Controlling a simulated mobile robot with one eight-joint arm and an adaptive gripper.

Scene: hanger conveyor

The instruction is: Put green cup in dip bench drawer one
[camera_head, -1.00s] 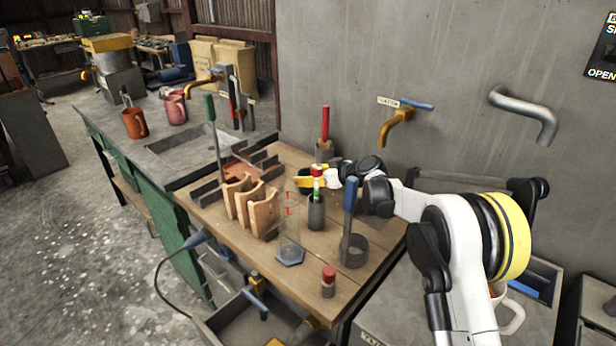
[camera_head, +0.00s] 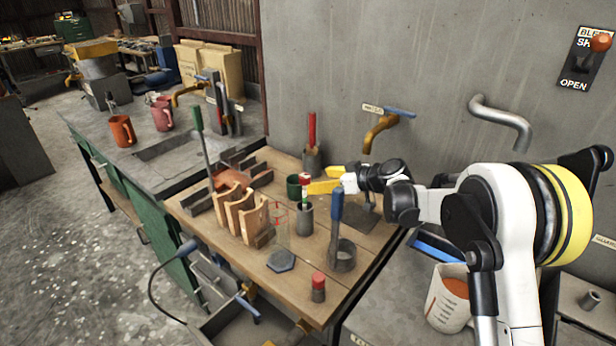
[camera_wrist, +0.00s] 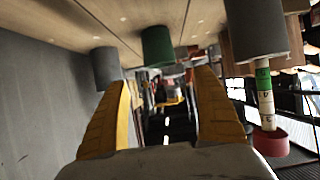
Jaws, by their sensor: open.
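The green cup (camera_head: 293,187) stands upright on the wooden bench top (camera_head: 330,300), just left of my gripper (camera_head: 319,179). My gripper is open and empty, with its yellow fingers pointing left toward the cup. In the upside-down wrist view, the green cup (camera_wrist: 157,45) shows ahead, in line with the gap between the fingers (camera_wrist: 164,80). It appears apart from the fingertips. On the bench's front, an open grey drawer (camera_head: 240,325) shows at the lower edge, with closed grey drawer fronts (camera_head: 208,285) beside it. I cannot read which is drawer one.
A grey holder with a red-topped stick (camera_head: 305,215) stands close in front of my fingers. A grey pot with a red handle (camera_head: 312,160) stands behind. A blue-handled tool (camera_head: 337,210), wooden rack (camera_head: 240,215) and red-capped jar (camera_head: 318,288) crowd the bench.

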